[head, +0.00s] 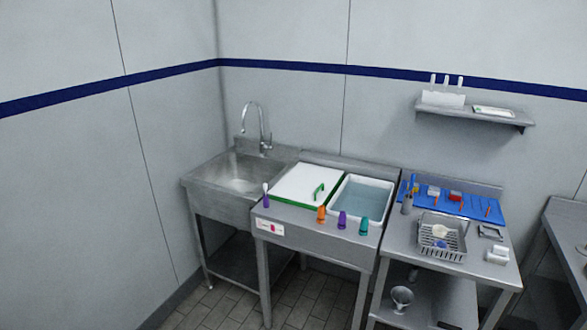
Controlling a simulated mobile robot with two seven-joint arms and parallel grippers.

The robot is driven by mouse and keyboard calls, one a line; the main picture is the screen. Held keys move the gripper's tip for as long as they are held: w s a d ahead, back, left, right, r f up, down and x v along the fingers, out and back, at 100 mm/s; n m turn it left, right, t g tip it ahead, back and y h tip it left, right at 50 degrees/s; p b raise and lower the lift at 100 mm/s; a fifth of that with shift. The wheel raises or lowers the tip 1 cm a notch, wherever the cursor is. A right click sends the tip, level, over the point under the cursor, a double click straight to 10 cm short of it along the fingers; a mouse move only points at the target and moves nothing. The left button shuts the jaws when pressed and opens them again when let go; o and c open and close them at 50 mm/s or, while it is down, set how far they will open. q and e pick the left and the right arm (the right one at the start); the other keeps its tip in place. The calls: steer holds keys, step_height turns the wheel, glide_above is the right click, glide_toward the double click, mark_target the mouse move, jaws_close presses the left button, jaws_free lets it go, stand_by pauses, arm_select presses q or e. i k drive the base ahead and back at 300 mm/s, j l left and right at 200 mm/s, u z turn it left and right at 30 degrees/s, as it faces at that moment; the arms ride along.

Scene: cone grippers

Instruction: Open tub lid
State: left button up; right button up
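Neither of my grippers shows in the head view.
Along the counter's front stand an orange piece (321,214), purple pieces (342,219) and a teal piece (363,226). A steel sink (240,180) is at left. Right, a table holds a blue mat (480,206) and a wire basket (441,238). A wall shelf (475,115) hangs above.

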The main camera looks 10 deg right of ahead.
mark_target(308, 185)
steer(key=i+j, duration=0.1)
steer(key=i, duration=0.7)
steer(key=i+j, duration=0.15)
steer(key=i, duration=0.7)
